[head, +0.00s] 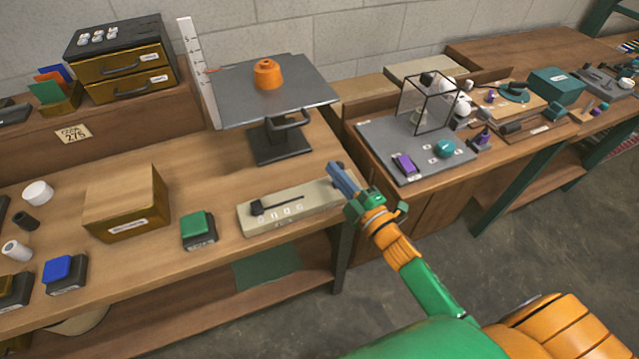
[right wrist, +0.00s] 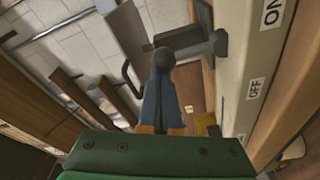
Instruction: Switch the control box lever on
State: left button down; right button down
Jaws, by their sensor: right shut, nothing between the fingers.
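The control box (head: 320,198) is a long beige box at the front right of the left bench. It fills the right side of the right wrist view (right wrist: 245,60), with an OFF label nearer and an ON label farther. Its dark lever (head: 280,205) lies along the top, with a thicker block at the left end. My right gripper (head: 334,168) is at the box's right end, its blue fingers shut and empty. In the right wrist view, the fingertips (right wrist: 164,58) are beside the box; I cannot tell whether they touch anything. My left gripper is not in view.
A stand with a grey plate (head: 300,100) and an orange part (head: 267,75) is behind the box. A green button (head: 197,226) and a cardboard box (head: 127,203) are to its left.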

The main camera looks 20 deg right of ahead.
jog(key=d+m, duration=0.2)
jog(key=m, duration=0.1)
jog(key=shift+d+m+t+h, duration=0.15)
jog(key=shift+m+t+h, duration=0.15)
jog(key=shift+t, duration=0.1)
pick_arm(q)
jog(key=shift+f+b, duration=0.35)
pick_arm(e)
jog(key=shift+d+m, duration=0.75)
jog(key=shift+m, duration=0.55)
jog(key=shift+w, duration=0.1)
